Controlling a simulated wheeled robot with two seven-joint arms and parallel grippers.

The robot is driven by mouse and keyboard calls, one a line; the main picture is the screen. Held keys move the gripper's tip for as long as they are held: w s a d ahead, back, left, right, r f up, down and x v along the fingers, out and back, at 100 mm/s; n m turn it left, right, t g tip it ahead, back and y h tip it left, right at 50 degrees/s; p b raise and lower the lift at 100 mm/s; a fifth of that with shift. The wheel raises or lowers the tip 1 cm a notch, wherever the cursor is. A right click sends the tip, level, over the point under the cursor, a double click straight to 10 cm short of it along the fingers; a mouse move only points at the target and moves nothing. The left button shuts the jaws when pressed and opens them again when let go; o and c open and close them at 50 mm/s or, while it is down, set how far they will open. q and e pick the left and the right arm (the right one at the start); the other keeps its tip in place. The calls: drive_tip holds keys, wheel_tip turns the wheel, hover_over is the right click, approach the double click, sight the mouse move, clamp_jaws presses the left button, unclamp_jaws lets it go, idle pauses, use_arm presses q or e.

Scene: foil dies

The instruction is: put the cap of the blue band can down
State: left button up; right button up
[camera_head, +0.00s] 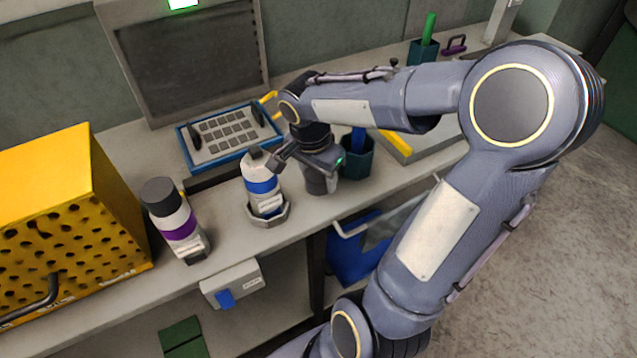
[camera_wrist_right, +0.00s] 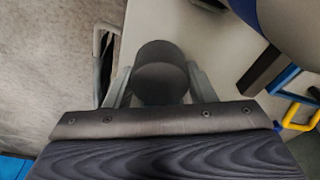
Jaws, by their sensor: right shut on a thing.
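The blue band can (camera_head: 262,184) stands upright in a shallow grey holder (camera_head: 281,215) on the bench, its narrow grey top bare of a cap. My right gripper (camera_head: 318,178) is just right of the can and points down. It is shut on the dark grey cap (camera_wrist_right: 160,72), which sits between both fingers in the wrist view. The head view does not show clearly whether the cap touches the bench. My left gripper is not in view.
A purple band can (camera_head: 180,226) with a dark cap stands to the left, beside a yellow perforated box (camera_head: 70,225). A blue-framed keypad tray (camera_head: 228,137) lies behind. A teal cup (camera_head: 357,160) is close on the gripper's right. Bare bench (camera_head: 228,232) shows between the cans.

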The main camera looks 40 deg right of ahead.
sight(319, 185)
drive_tip(key=shift+w+d+f, duration=0.3)
drive_tip(key=shift+f, duration=0.25)
drive_tip(key=shift+w+d+f, duration=0.25)
drive_tip(key=shift+d+f, duration=0.05)
drive_tip(key=shift+f, duration=0.2)
drive_tip(key=shift+w+d+f, duration=0.1)
drive_tip(key=shift+w+f, duration=0.05)
drive_tip(key=shift+f, duration=1.6)
drive_tip(key=shift+f+b, duration=0.2)
drive_tip(key=shift+b, duration=0.15)
drive_tip(key=o, duration=0.9)
drive_tip(key=shift+o, duration=0.2)
drive_tip(key=shift+r, duration=0.15)
